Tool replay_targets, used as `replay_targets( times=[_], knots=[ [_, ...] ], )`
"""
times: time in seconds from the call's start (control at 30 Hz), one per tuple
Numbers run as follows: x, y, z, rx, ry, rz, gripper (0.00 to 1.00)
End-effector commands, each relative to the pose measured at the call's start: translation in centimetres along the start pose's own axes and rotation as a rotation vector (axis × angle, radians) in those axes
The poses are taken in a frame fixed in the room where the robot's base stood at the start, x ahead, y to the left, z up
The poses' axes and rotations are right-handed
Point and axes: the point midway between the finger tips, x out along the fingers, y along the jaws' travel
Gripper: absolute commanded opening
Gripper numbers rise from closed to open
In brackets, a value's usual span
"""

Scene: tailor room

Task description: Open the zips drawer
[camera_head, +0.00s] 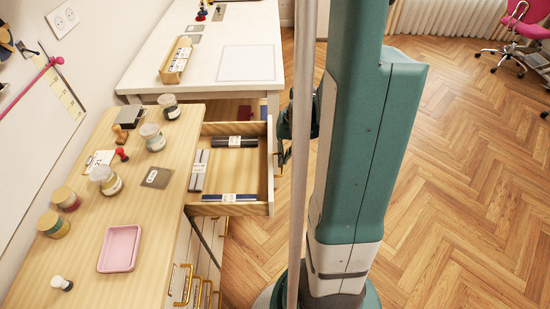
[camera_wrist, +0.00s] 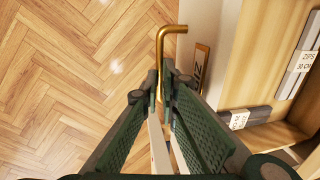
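The zips drawer (camera_head: 232,172) stands pulled out from the wooden cabinet. It holds dark, grey and blue packets in the head view. In the wrist view, a packet labelled ZIPS (camera_wrist: 300,62) lies inside, and a brass-framed label (camera_wrist: 200,68) is on the drawer front. The drawer's brass handle (camera_wrist: 160,48) runs between my gripper's (camera_wrist: 164,80) fingertips, which are closed in around it. In the head view, my gripper (camera_head: 284,130) is at the drawer front, mostly hidden behind my own column and a pole.
The cabinet top (camera_head: 180,215) carries jars, stamps and a pink tray (camera_head: 120,248). Lower brass handles (camera_head: 187,285) show below the drawer. A white table (camera_head: 225,45) stands behind. The wooden floor (camera_head: 460,180) at right is clear; a pink chair (camera_head: 525,30) is far off.

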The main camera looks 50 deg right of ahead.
Motion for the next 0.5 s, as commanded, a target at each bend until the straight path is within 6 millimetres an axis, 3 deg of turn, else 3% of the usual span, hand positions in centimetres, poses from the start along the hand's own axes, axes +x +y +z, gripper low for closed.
replay_targets(
  times=[0.47,0.5],
  knots=[
    [0.04,0.58,0.11,-0.001,-0.001,0.001,0.00],
    [0.04,0.58,0.11,-0.001,-0.001,0.001,0.07]
  ],
)
